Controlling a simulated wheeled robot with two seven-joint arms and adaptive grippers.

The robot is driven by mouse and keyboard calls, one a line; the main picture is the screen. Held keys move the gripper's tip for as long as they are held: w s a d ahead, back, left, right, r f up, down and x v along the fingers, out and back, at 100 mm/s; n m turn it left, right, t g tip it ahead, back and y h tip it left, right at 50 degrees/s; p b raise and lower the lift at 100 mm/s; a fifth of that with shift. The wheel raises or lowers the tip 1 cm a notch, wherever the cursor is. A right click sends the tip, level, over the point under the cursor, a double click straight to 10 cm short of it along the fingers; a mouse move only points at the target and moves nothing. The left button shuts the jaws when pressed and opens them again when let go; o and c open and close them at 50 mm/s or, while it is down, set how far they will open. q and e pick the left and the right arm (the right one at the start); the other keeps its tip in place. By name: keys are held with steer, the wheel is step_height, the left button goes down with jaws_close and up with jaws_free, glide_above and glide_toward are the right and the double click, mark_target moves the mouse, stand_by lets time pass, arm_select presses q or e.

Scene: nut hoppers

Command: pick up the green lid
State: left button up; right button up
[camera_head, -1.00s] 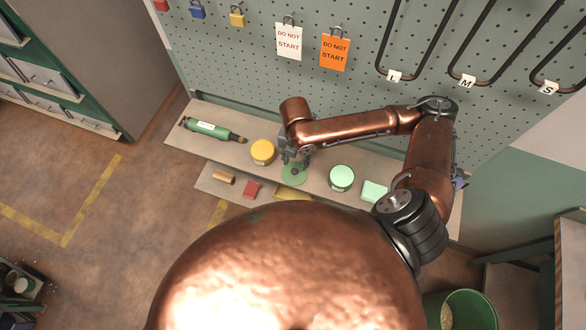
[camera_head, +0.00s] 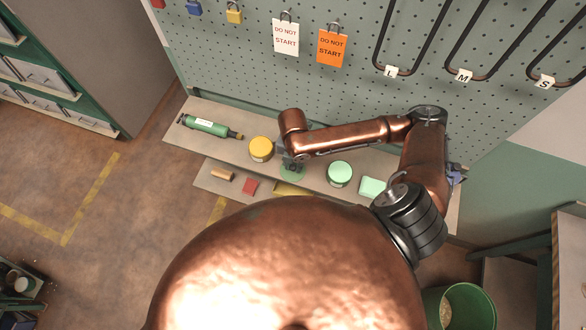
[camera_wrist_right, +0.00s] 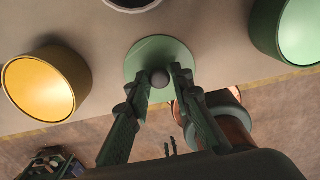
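The green lid (camera_head: 292,175) is a flat round disc lying on the grey shelf (camera_head: 215,152). In the right wrist view the lid (camera_wrist_right: 145,58) has a small round grey knob (camera_wrist_right: 160,78) at its middle. My right gripper (camera_head: 291,163) is over the lid, pointing down. In the wrist view its two fingertips (camera_wrist_right: 161,80) stand on either side of the knob, very close to it. I cannot tell whether they touch it. The lid looks flat on the shelf.
A yellow-lidded tin (camera_head: 261,149) stands left of the lid and a pale green tin (camera_head: 340,174) right of it. A green tube tool (camera_head: 207,126) lies farther left. A pale green box (camera_head: 373,188) is at right. A wooden piece (camera_head: 222,174) and red block (camera_head: 250,186) lie on the lower shelf.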

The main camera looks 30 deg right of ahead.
jaws_close()
steer(key=shift+r, duration=0.1)
